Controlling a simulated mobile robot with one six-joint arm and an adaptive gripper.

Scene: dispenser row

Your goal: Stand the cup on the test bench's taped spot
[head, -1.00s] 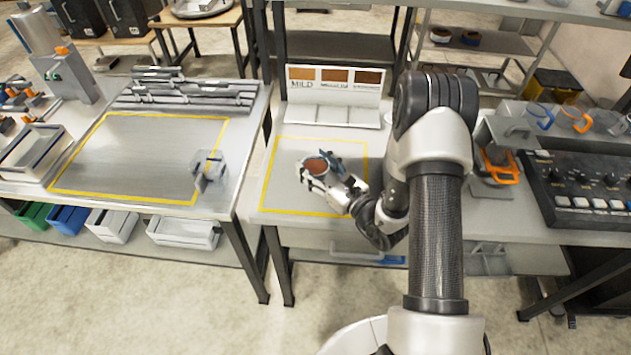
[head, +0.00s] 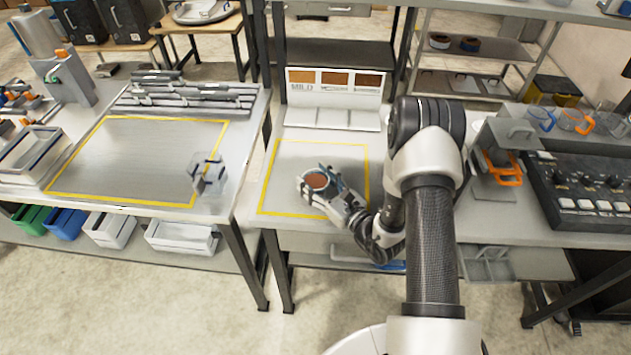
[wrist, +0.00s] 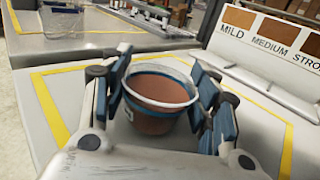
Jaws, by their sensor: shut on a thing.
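The cup (head: 317,181) is clear-walled with reddish-brown contents. My gripper (head: 321,180) is shut on it, with a finger on each side, above the right-hand bench. In the wrist view the cup (wrist: 158,92) is upright between the blue-padded fingers of my gripper (wrist: 160,100). A yellow tape outline (head: 262,185) surrounds this area of the bench; in the head view the cup is within it. I cannot tell whether the cup's base touches the surface.
A board (head: 335,82) with brown swatches labelled from MILD stands behind the taped area. Another bench (head: 150,155) with a larger yellow outline is at left, with a clear container (head: 208,174) near its right edge. A dark button panel (head: 590,190) is at right.

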